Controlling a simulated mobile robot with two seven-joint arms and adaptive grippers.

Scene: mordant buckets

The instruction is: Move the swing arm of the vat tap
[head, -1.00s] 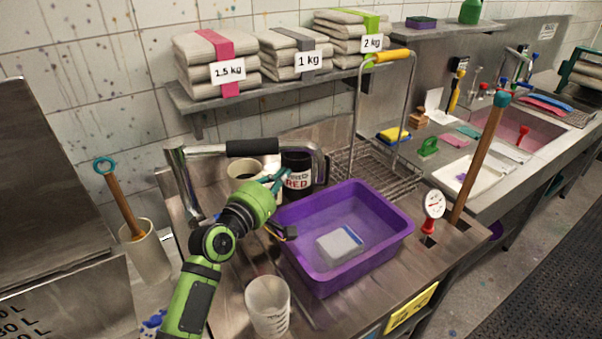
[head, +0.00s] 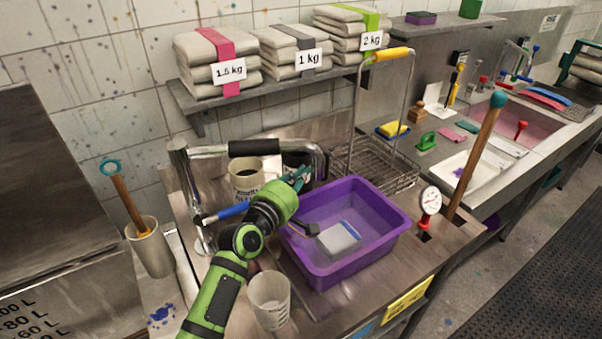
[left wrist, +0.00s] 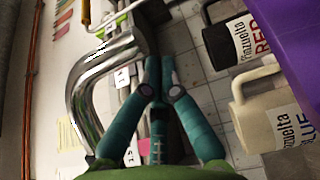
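The vat tap's swing arm is a chrome pipe (head: 208,151) with a black grip (head: 254,148). It runs from an upright post at the left to a downturned end near the rack. In the left wrist view the pipe (left wrist: 88,88) curves left of and beyond my fingers. My left gripper (head: 301,176) is just below the downturned end in the head view; I cannot tell whether they touch. Its teal fingertips (left wrist: 159,62) are together with nothing visible between them. A blue lever (head: 234,210) shows beside my left arm. My right gripper is not in view.
A cream mug (head: 246,180) and a black mug (left wrist: 235,45) stand behind my gripper. A purple tub (head: 345,265) holding a pale block is at its right. A wire rack (head: 385,170) is behind the tub.

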